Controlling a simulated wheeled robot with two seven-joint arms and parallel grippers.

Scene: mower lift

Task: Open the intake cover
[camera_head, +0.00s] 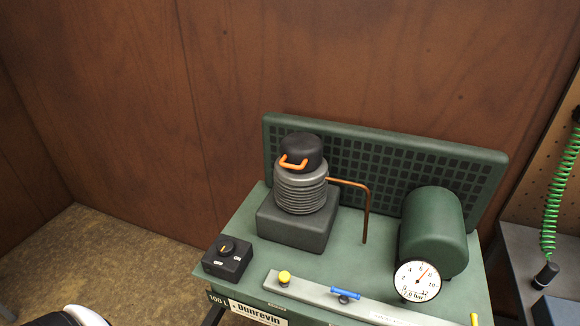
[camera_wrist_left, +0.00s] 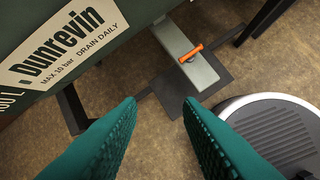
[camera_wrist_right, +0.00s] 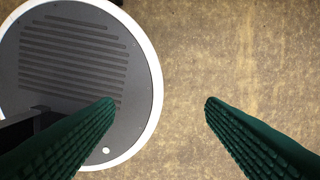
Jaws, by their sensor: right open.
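In the head view a black intake cover (camera_head: 301,151) with an orange handle (camera_head: 293,163) sits on top of a grey ribbed cylinder (camera_head: 300,190). The cylinder stands on a dark block on the green compressor (camera_head: 370,270). My left gripper (camera_wrist_left: 160,102) shows only in its wrist view, with its teal fingers apart and nothing between them. It is low beside the compressor's front, near the Dunrevin label (camera_wrist_left: 75,50). My right gripper (camera_wrist_right: 160,102) is open and empty over the floor in its wrist view. Neither gripper shows in the head view.
A bent copper pipe (camera_head: 366,212) runs beside the cylinder. A green tank (camera_head: 438,225) with a gauge (camera_head: 417,280), a black switch box (camera_head: 228,257), a yellow knob (camera_head: 284,277) and a blue lever (camera_head: 345,294) are on the compressor. An orange lever (camera_wrist_left: 190,53) is below it.

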